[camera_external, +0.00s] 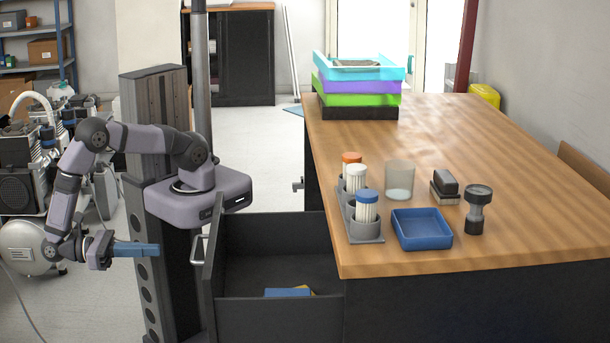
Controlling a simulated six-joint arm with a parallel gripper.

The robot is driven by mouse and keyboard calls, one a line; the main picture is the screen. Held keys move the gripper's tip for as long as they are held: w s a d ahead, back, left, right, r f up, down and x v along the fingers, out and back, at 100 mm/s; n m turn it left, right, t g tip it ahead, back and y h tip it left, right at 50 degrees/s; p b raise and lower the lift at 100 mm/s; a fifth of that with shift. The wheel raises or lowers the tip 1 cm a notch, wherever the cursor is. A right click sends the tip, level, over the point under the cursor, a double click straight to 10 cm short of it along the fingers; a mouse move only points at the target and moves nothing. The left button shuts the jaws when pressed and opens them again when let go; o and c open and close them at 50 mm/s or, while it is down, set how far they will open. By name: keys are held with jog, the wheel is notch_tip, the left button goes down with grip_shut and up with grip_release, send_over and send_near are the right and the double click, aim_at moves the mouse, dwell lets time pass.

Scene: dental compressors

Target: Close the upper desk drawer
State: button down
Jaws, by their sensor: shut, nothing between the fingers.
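The upper desk drawer (280,317) is dark grey and stands pulled out from the left side of the wooden-topped desk (450,130). Its light metal handle (197,250) is on the left-facing front panel. A blue item (287,292) and a bit of something yellow lie inside. My gripper (157,250) is shut and empty. Its blue fingers point right toward the drawer front, at about handle height in the picture and left of the handle with a gap between them. I cannot tell the depth between them.
The desk top holds a grey rack (362,232) of capped bottles, a clear cup (399,180), a blue tray (421,229), a stamp (445,186), a dark tool (478,208) and stacked colored trays (358,87). Compressors (35,190) stand at the far left.

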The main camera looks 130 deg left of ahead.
jog(key=shift+s+d+r, duration=0.1)
jog(key=shift+d+r, duration=0.05)
jog(key=shift+r, duration=0.25)
jog(key=p+x, duration=0.1)
jog(key=x, duration=1.3)
jog(key=shift+r, duration=0.1)
jog(key=p, duration=0.4)
send_over(315, 271)
jog(key=shift+s+d, duration=0.15)
jog(key=shift+s, duration=0.2)
jog(key=shift+w+a+r, duration=0.1)
jog(key=shift+w+a, duration=0.1)
jog(key=shift+w, duration=0.05)
jog(key=shift+r, duration=0.15)
